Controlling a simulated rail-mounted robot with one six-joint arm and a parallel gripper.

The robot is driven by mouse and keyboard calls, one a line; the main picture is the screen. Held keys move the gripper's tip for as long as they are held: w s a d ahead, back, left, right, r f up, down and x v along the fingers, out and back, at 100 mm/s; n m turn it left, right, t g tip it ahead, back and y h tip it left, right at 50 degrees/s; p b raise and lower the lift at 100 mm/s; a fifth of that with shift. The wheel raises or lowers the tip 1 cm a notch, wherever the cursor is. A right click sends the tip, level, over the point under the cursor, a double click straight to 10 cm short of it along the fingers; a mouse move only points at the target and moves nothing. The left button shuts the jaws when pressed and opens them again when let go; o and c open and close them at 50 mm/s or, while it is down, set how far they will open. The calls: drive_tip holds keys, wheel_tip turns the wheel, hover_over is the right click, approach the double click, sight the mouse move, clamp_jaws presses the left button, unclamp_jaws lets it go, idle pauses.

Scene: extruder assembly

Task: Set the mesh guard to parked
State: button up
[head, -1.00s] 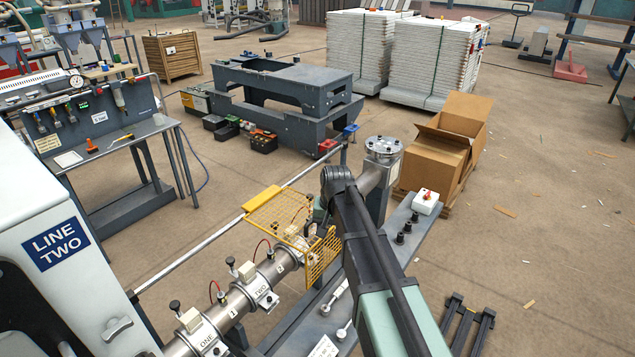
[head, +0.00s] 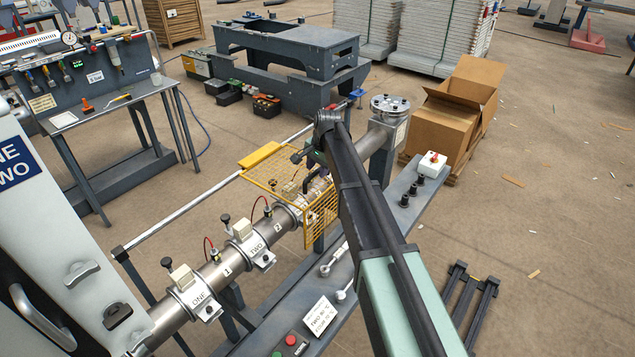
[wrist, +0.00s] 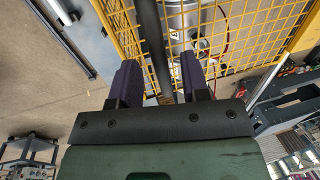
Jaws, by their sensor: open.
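The mesh guard (head: 268,168) is a yellow wire cage on a long rail. Its top panel and its right side panel (head: 322,212) stand over the far part of the steel barrel, near the upright cylinder. My gripper (head: 298,157) is at the guard's upper right, partly hidden by my arm. In the wrist view my gripper (wrist: 158,80) is open, with two dark purple fingers apart. A dark bar (wrist: 152,45) runs between the fingers; I cannot tell whether they touch it. Yellow mesh (wrist: 250,30) fills the upper right of that view.
The barrel (head: 225,268) carries labelled clamps and red cables at the lower left. The guard's rail (head: 185,210) runs from the machine housing past the guard. A bench strip with black knobs (head: 413,190) lies right of my arm. A cardboard box (head: 452,115) stands behind it.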

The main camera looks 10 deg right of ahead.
drive_tip(key=shift+f, duration=0.3)
clamp_jaws()
